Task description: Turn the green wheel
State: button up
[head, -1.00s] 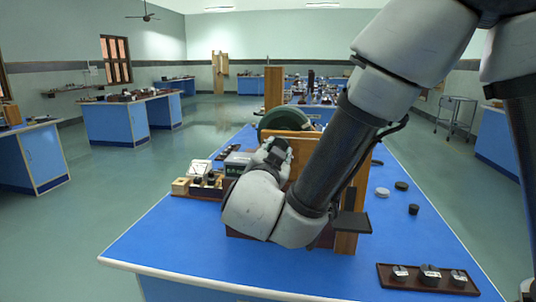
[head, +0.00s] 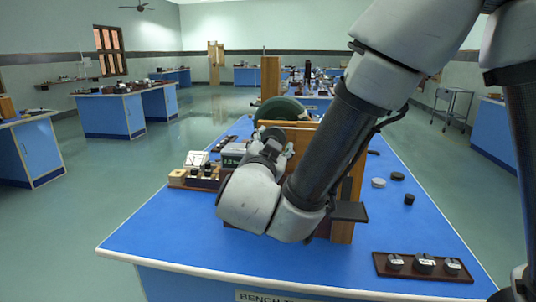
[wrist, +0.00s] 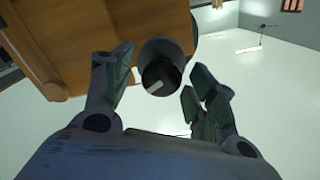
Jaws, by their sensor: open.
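The green wheel (head: 281,109) stands upright on the blue bench in the head view, beyond a wooden upright; its lower part is hidden by the wood and my arm. My gripper (head: 270,146) is on the near side of the wood, below the wheel in the picture. In the wrist view my gripper (wrist: 161,68) is open, with a dark round knob (wrist: 158,76) showing between its fingertips. The fingers look apart from the knob. I cannot tell whether the knob belongs to the wheel.
Wooden posts (head: 270,78) and a board (wrist: 90,35) stand close to my gripper. A meter box (head: 232,153) is to its left. The bench's front left is clear.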

jog(key=s, duration=1.1)
jog(key=shift+a, duration=0.35)
